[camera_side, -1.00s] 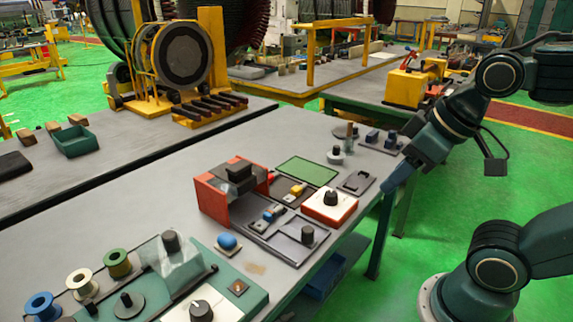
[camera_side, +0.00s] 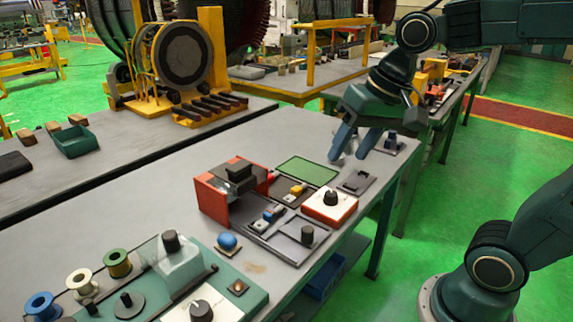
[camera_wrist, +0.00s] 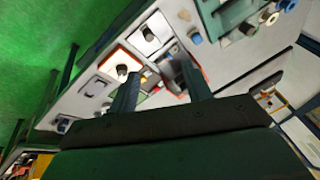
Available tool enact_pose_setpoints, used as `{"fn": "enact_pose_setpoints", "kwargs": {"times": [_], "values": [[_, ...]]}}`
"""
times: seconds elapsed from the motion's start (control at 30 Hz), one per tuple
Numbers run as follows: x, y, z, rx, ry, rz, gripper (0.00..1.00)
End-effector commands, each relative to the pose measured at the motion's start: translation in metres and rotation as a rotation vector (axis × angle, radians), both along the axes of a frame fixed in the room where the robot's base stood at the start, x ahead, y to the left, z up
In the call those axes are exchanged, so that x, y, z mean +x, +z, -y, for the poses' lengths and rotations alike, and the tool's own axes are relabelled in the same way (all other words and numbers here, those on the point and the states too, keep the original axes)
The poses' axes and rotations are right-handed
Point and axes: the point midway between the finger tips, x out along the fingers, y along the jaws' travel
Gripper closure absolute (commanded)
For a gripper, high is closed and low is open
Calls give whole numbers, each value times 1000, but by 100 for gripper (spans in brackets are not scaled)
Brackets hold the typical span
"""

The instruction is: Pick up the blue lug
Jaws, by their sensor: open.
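My gripper (camera_side: 354,148) is open and empty, pointing down over the back part of the bench, well behind and right of the blue lug. In the wrist view my gripper's fingers (camera_wrist: 158,70) are spread apart, with the yellow lug (camera_wrist: 146,76) showing small between them. I cannot make out the blue lug clearly there.
The red-framed fixture (camera_side: 213,197) stands left of the lugs. A red box with a black knob (camera_side: 330,204), a green mat (camera_side: 306,171) and a blue dome button (camera_side: 228,242) are nearby. Bare grey bench lies left of the fixture.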

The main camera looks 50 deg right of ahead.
Motion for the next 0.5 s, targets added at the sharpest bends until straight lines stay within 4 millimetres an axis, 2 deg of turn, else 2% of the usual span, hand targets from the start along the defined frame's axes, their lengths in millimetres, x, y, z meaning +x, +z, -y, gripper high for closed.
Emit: {"fn": "enact_pose_setpoints", "kwargs": {"times": [0.27,0.5], "values": [[56,-5,4,135,-221,-115,51],[101,-19,14,238,-419,-221,51]]}}
